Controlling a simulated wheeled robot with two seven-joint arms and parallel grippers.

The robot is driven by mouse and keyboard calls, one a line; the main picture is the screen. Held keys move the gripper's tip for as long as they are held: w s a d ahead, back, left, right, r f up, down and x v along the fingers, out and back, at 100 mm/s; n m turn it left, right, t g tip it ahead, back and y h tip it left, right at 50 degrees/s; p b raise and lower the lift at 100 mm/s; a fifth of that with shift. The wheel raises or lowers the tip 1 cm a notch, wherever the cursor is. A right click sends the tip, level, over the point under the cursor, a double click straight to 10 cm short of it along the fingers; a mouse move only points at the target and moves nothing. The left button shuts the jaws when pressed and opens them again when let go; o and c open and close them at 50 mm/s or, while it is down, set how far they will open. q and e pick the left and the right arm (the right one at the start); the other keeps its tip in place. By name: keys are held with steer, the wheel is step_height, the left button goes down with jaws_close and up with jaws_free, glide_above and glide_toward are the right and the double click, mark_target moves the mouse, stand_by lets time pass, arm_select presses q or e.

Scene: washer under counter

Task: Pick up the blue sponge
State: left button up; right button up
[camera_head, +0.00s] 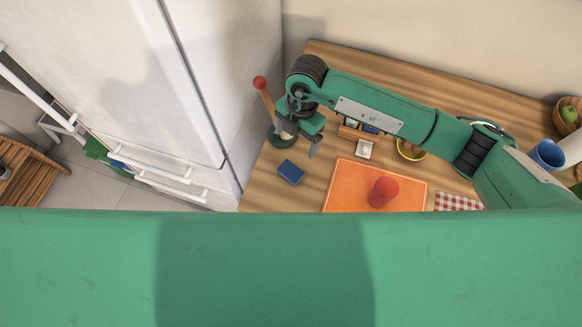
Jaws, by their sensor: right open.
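The blue sponge (291,172) is a small dark-blue block lying flat on the wooden counter, near its left end. My right gripper (297,147) is open and empty, reached in from the right. Its fingers point down just above the sponge in the picture, on the side toward the back wall. The sponge shows clear of the fingers, but I cannot tell the height of the fingertips over the counter. My left gripper is not seen.
An orange board (345,185) with a red object (383,191) lies right of the sponge. A red-tipped wooden stick on a green base (262,88) stands behind the gripper. A white fridge (195,90) borders the counter's left side. A blue cup (547,154) stands far right.

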steer(key=p, duration=0.2)
glide_above(291, 171)
steer(key=w, duration=0.2)
steer(key=f, duration=0.7)
steer(key=shift+s+d+f, duration=0.25)
steer(key=shift+f, duration=0.15)
steer(key=shift+s+f, duration=0.2)
steer(key=shift+f, duration=0.3)
steer(key=f+p, duration=0.2)
steer(key=f, duration=0.1)
steer(key=shift+s+a+f, duration=0.15)
steer(key=shift+s+f, duration=0.05)
steer(key=shift+s, duration=0.2)
steer(key=shift+f, duration=0.5)
steer(key=c, duration=1.1)
steer(key=shift+r, duration=0.1)
steer(key=shift+r+b, duration=2.15)
steer(key=shift+r, duration=7.8)
